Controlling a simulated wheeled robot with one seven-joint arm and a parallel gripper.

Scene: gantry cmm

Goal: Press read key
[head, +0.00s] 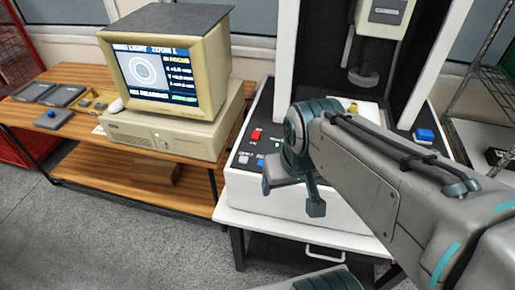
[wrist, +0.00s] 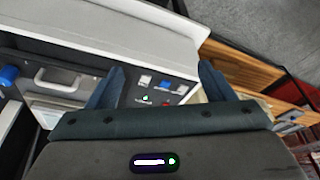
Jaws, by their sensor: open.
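The machine's control panel (head: 240,145) carries a red key (head: 256,134), a pale key (head: 244,157) and a blue key (head: 262,163) near its left front. In the wrist view the panel keys (wrist: 147,81) lie between and beyond my fingers, with the red key (wrist: 167,102) lower. The key labels are too small to read, so I cannot tell which is the read key. My gripper (head: 292,193) is just right of these keys, fingers pointing down. In the wrist view my gripper (wrist: 160,72) is open and empty. My arm hides part of the panel.
A monitor (head: 157,75) on a wooden bench (head: 100,155) shows a ring and text that seems to say "NO READING". The machine's column (head: 285,50) rises behind my arm. A wire rack (head: 490,75) is at right.

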